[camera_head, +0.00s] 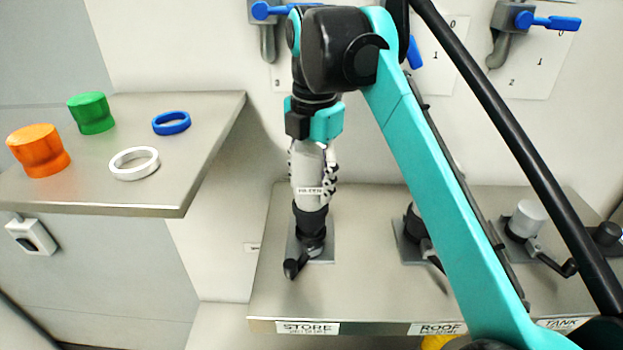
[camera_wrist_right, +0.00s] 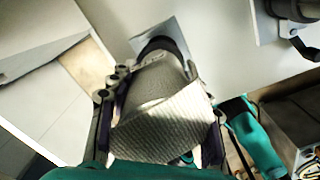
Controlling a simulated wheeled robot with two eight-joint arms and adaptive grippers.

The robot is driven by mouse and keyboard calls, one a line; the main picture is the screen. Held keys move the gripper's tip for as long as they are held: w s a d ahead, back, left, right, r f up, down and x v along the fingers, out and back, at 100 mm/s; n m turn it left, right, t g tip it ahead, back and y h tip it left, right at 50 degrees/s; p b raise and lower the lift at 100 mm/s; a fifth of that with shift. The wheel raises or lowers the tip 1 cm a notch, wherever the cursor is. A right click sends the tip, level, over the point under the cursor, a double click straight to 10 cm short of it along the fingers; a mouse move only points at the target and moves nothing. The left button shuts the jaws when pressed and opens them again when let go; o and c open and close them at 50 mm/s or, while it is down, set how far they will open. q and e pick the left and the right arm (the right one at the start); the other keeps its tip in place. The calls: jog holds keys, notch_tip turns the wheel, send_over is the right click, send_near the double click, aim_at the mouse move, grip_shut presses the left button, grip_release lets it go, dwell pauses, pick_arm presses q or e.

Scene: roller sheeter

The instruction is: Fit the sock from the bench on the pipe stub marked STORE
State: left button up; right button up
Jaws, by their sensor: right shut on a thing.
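The sock (camera_head: 308,172) is a pale grey fabric sleeve with a small printed label. It stands roughly upright over the STORE pipe stub (camera_head: 310,222), which has a black collar and a black lever at its foot. My right gripper (camera_head: 313,170) is shut on the sock from above, with a finger on each side. The right wrist view shows the sock (camera_wrist_right: 160,110) between the fingers, its far end meeting the dark collar (camera_wrist_right: 163,46). I cannot tell how far the sock overlaps the stub. The STORE label (camera_head: 307,328) is on the bench's front edge. My left gripper is not in view.
The ROOF stub (camera_head: 412,222) and the TANK stub with a grey top (camera_head: 528,217) stand to the right. A steel shelf (camera_head: 205,150) at left holds an orange cap (camera_head: 39,152), a green cap (camera_head: 91,113), a white ring (camera_head: 134,164) and a blue ring (camera_head: 171,123). Blue-handled valves (camera_head: 548,22) are on the wall.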

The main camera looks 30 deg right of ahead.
aim_at(313, 150)
jog(key=shift+f, duration=0.2)
jog(key=shift+f+b, duration=0.35)
jog(key=shift+f, duration=0.1)
jog(key=shift+f, duration=0.25)
dwell(0.4)
jog(key=o, duration=1.4)
jog(key=shift+r, duration=0.1)
notch_tip(313, 150, up, 11)
jog(key=shift+d+r, duration=0.1)
jog(key=shift+s+r, duration=0.15)
jog(key=shift+r, duration=0.2)
